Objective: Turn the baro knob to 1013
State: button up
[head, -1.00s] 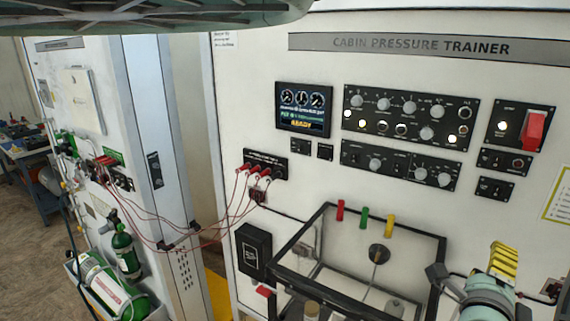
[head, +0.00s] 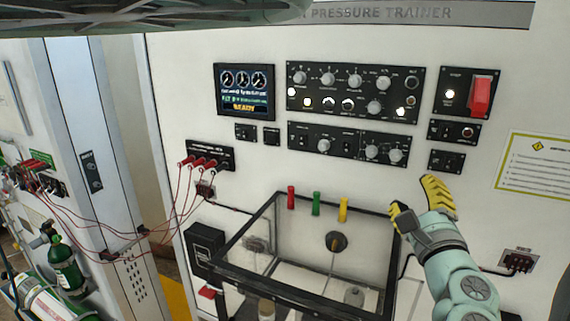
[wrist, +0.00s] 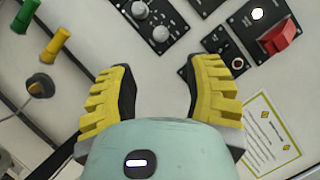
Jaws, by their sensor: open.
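An upper knob panel (head: 354,91) and a lower knob panel (head: 333,146) are on the white trainer wall in the head view. Both carry several grey round knobs. The labels are too small to read, so I cannot tell which is the baro knob. At the lower panel's right end, one grey knob (head: 396,155) sits beside another (head: 371,152); two knobs also show at the top of the wrist view (wrist: 160,34). My gripper (head: 420,199), with yellow ribbed fingers, is open and empty, below and right of these knobs. In the wrist view, nothing is between its fingers (wrist: 165,78).
A display (head: 244,91) reading READY is left of the panels. A red switch cover (head: 480,95) is at the right. A black-framed clear box (head: 300,262) with red, green and yellow handles stands below. Red cables (head: 185,200) hang at the left.

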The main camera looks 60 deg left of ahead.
aim_at(396, 158)
jog(key=p+x, duration=0.4)
jog(key=x, duration=0.6)
jog(key=shift+w+a+r, duration=0.1)
jog(key=shift+a+r, duration=0.05)
jog(key=shift+r, duration=0.05)
jog(key=shift+w+a, duration=0.4)
jog(key=shift+a, duration=0.05)
jog(key=shift+o, duration=0.3)
grip_shut()
